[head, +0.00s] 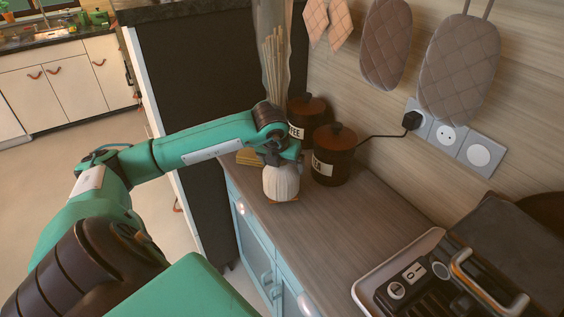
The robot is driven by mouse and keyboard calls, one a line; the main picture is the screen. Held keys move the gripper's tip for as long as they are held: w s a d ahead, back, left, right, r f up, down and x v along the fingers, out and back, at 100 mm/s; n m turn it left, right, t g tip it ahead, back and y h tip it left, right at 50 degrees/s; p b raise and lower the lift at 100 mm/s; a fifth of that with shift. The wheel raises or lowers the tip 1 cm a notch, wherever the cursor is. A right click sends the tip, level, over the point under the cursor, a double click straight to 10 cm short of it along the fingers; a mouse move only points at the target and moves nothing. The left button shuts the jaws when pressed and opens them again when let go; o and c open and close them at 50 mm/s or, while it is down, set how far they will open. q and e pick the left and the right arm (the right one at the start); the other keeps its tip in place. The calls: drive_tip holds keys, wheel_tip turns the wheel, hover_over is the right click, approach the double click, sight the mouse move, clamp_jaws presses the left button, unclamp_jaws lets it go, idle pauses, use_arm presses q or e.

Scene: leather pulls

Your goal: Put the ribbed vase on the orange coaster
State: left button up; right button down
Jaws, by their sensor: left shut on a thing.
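The ribbed vase (281,183) is white and rounded. It stands roughly upright at the left edge of the wooden counter, below my left gripper (282,160). The left gripper is shut on the top of the vase; its fingertips are partly hidden by the wrist. A thin orange edge, probably the orange coaster (294,199), shows at the foot of the vase. The vase covers most of it, and I cannot tell whether the vase rests on it or hangs just above. My right gripper is not in view.
Two dark brown lidded jars (333,160) stand close to the right of the vase. A tall glass with sticks (274,70) rises behind the wrist. A yellow item (249,157) lies left of the gripper. A toaster (440,280) is at front right. The counter (345,220) between is clear.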

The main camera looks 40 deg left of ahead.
use_arm(q)
drive_tip(key=shift+f, duration=0.1)
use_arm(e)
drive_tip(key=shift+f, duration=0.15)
use_arm(q)
drive_tip(key=o, duration=1)
drive_tip(key=shift+o, duration=0.2)
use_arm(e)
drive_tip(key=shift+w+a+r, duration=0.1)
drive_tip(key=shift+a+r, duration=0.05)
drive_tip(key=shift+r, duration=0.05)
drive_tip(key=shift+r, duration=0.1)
use_arm(q)
drive_tip(key=shift+s+r, duration=0.1)
drive_tip(key=shift+r, duration=0.3)
drive_tip(key=b+v, duration=0.1)
drive_tip(key=v, duration=0.4)
drive_tip(key=shift+f, duration=0.1)
drive_tip(key=v, duration=0.6)
drive_tip(key=shift+s+d+r, duration=0.15)
drive_tip(key=shift+s+r, duration=0.05)
drive_tip(key=shift+r, duration=0.05)
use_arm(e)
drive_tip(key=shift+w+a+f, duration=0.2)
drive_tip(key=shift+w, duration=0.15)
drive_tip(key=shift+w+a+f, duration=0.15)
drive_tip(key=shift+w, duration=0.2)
